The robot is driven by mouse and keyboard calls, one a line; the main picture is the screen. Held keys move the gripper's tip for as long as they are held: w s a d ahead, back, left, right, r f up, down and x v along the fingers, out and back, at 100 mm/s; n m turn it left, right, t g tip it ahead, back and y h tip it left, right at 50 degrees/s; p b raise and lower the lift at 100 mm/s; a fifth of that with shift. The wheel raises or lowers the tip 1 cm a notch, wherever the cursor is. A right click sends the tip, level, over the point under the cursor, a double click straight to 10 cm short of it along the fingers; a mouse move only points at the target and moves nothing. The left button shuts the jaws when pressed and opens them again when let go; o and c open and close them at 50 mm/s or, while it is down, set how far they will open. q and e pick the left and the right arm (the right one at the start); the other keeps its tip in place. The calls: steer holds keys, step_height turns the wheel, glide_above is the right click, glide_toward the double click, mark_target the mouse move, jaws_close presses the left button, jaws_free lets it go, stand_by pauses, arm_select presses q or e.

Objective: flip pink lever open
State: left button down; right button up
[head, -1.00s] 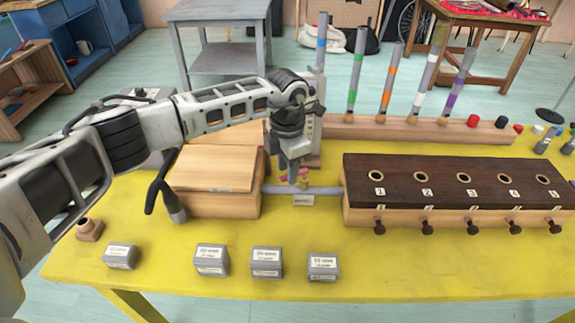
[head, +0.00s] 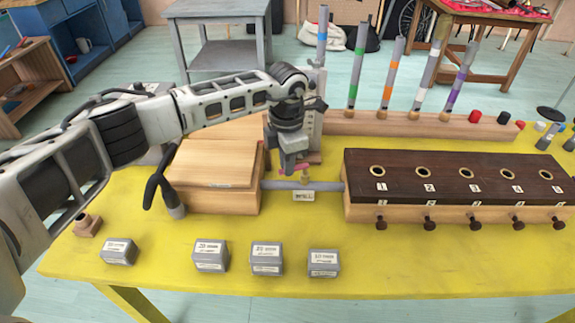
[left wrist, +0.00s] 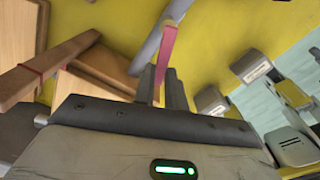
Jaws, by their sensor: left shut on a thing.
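The pink lever (left wrist: 166,58) stands out from a grey pipe (left wrist: 150,50) in the left wrist view, with its lower end between my left gripper's fingers (left wrist: 163,86). In the head view a small part of the pink lever (head: 306,169) shows beside the left gripper (head: 291,172), just above the grey pipe (head: 326,185). The left gripper points down and is shut on the lever; its fingers partly hide it. The pipe runs between a pale wooden box (head: 222,202) and a long box with a dark, holed top (head: 455,179). My right gripper is not in view.
Several grey labelled blocks (head: 210,257) stand along the front of the yellow table (head: 400,272). A wooden rack (head: 355,125) with upright banded tubes is behind. A small label (head: 303,197) sits below the pipe. The front right of the table is clear.

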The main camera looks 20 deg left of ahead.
arm_select(q)
steer(key=shift+w+a+f+m+b, duration=0.1)
steer(key=shift+w+a+m+b, duration=0.1)
steer(key=shift+m+b, duration=0.35)
steer(key=shift+w+a+f+m+b, duration=0.1)
steer(key=shift+w+m+b, duration=0.1)
steer(key=shift+m+b, duration=0.3)
steer(key=shift+w+a+r+m+b, duration=0.15)
steer(key=shift+w+m+b, duration=0.25)
steer(key=shift+m+b, duration=0.7)
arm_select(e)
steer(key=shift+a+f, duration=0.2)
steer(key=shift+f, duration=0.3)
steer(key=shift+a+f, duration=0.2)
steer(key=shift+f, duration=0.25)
arm_select(q)
steer(key=shift+w+r+m, duration=0.1)
steer(key=shift+m, duration=0.15)
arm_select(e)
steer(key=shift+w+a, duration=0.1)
arm_select(q)
steer(key=c, duration=1.4)
jaws_free()
steer(key=shift+c, duration=0.2)
step_height(320, 180, up, 16)
steer(key=b, duration=0.1)
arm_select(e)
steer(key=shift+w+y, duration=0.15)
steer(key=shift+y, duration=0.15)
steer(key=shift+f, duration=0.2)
